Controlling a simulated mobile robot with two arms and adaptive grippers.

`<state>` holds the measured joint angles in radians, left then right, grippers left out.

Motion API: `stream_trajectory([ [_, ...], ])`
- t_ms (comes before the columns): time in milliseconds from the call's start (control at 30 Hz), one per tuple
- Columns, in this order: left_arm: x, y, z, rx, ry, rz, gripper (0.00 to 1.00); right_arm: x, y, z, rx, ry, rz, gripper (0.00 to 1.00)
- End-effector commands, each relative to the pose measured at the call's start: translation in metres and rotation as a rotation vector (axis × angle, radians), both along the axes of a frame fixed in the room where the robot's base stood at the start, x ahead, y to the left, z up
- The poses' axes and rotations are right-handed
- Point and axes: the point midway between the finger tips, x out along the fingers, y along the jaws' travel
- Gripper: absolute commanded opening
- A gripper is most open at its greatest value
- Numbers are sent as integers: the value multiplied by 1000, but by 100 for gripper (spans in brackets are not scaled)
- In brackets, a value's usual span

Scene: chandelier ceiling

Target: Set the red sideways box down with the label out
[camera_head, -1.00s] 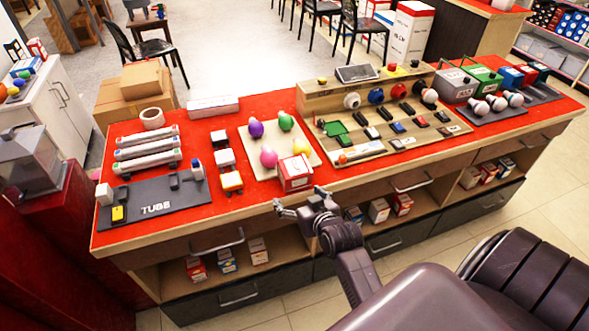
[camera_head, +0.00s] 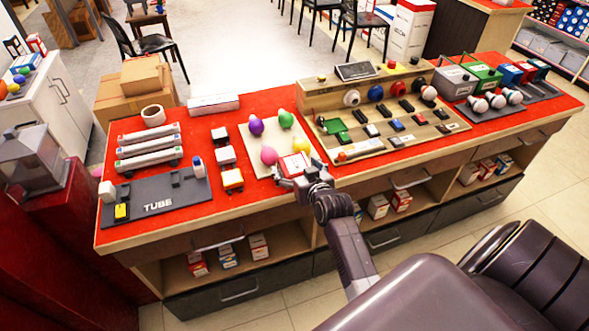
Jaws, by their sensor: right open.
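The red box (camera_head: 294,164) with a white panel sits at the front edge of the red counter top (camera_head: 215,215), beside the board with the coloured bulbs. My right gripper (camera_head: 297,172) is open at the box, with a finger to each side of it. The gripper hides the box's near face, and I cannot tell whether the fingers touch it. Whether a label faces out is hidden. My left gripper is not in view.
The bulb board (camera_head: 256,157) lies behind and left of the box. A wooden switch display (camera_head: 370,150) stands to the right, a grey TUBE stand (camera_head: 150,212) to the left. Small boxes stand on the open shelves below, including a red-white one (camera_head: 401,200).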

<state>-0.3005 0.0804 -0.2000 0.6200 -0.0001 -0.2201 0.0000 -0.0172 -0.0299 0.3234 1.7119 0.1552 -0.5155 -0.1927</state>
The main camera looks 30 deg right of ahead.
Motion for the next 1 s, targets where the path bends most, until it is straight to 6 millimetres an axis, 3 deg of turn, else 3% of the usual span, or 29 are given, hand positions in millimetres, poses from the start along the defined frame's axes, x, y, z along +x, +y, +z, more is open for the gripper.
stream_trajectory([
  [400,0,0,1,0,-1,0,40,9,-2,-4,0,1,0,81],
  [867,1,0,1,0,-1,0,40,9,-2,-4,0,-1,0,30],
  [1000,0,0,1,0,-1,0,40,9,-2,-4,1,-1,0,30],
])
